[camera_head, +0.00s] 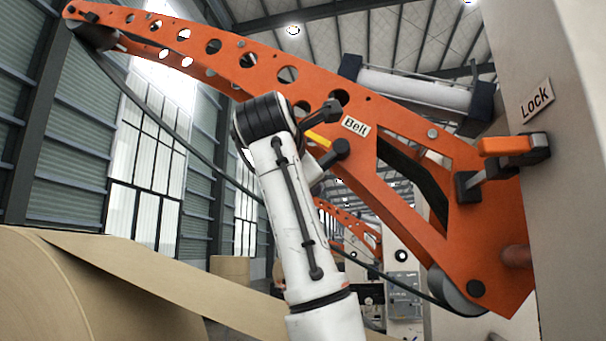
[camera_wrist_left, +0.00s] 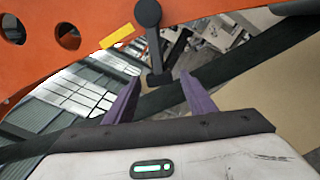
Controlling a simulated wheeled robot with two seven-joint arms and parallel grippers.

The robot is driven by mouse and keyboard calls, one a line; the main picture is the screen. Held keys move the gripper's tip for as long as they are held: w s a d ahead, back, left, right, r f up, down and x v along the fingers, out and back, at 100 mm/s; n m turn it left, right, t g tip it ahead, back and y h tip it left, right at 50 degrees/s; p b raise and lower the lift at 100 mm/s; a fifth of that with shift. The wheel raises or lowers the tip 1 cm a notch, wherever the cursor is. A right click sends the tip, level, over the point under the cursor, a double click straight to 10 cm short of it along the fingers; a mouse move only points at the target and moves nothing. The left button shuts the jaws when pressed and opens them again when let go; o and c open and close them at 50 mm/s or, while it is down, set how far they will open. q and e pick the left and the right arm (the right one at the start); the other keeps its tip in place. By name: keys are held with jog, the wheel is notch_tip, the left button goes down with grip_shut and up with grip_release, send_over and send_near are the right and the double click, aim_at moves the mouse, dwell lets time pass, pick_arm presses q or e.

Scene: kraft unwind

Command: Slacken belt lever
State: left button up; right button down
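The purple fingers are apart, with gaps visible on both sides of the lever end. Depth between them is hard to judge. In the head view my white left arm hides the gripper and the lever's lower part. My right gripper is not in view.
The orange arm (camera_head: 400,120) spans the view. An orange-handled lever (camera_head: 505,145) sits by the "Lock" sign (camera_head: 536,101) on the beige frame at the right. A large kraft paper roll (camera_head: 60,290) is lower left. A dark belt (camera_wrist_left: 250,65) crosses behind the fingers.

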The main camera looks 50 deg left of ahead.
pick_arm(q)
jog(key=b+v, duration=0.2)
jog(key=v, duration=0.8)
jog(key=shift+s, duration=0.15)
jog(key=shift+d, duration=0.1)
dwell(0.3)
